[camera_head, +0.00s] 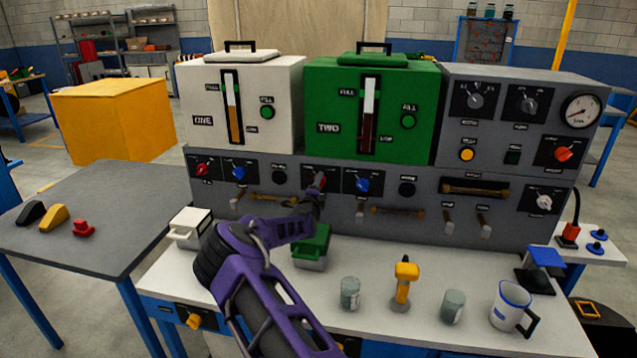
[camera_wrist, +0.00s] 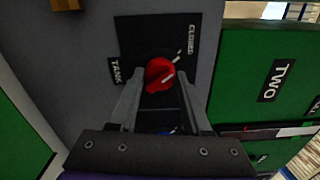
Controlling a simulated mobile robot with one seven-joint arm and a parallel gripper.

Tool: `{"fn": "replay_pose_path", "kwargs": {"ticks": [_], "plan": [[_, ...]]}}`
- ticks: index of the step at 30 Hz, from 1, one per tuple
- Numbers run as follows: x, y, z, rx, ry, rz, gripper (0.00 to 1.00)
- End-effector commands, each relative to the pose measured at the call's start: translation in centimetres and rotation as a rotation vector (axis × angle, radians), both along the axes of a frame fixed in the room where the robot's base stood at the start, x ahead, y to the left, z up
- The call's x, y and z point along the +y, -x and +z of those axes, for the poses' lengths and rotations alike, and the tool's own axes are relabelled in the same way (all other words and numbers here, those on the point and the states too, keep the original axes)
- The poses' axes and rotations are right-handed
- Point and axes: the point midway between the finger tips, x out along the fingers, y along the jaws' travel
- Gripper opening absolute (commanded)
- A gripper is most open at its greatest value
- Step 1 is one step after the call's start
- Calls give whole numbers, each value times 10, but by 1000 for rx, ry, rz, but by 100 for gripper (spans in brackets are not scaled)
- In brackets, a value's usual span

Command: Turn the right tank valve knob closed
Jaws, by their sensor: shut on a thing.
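The red right tank valve knob (camera_head: 319,180) sits on the grey panel below the green tank TWO (camera_head: 372,110). It also shows in the wrist view (camera_wrist: 159,74), on a black plate with the words TANK and CLOSED. My gripper (camera_wrist: 157,88) has one finger on each side of this knob and is shut on it. The knob bears a white mark; its exact setting is hard to read. In the head view my gripper (camera_head: 315,193) reaches the panel, and my arm hides part of the area below. The left red knob (camera_head: 202,169) is under the white tank (camera_head: 240,105).
A blue knob (camera_head: 362,185) is just right of the red one. Wooden handles (camera_head: 398,211) and small levers line the lower panel. A green box (camera_head: 312,247), jars (camera_head: 350,293), a yellow-handled tool (camera_head: 404,284) and a mug (camera_head: 510,305) stand on the bench.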

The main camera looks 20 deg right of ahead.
Motion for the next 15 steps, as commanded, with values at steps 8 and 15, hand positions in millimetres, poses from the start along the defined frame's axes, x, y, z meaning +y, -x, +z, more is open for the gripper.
{"fn": "replay_pose_path", "kwargs": {"ticks": [8, 15], "plan": [[-1, 0, 0, 65, 94, -1, 0], [-1, 0, 0, 82, 120, -1, 0]]}}
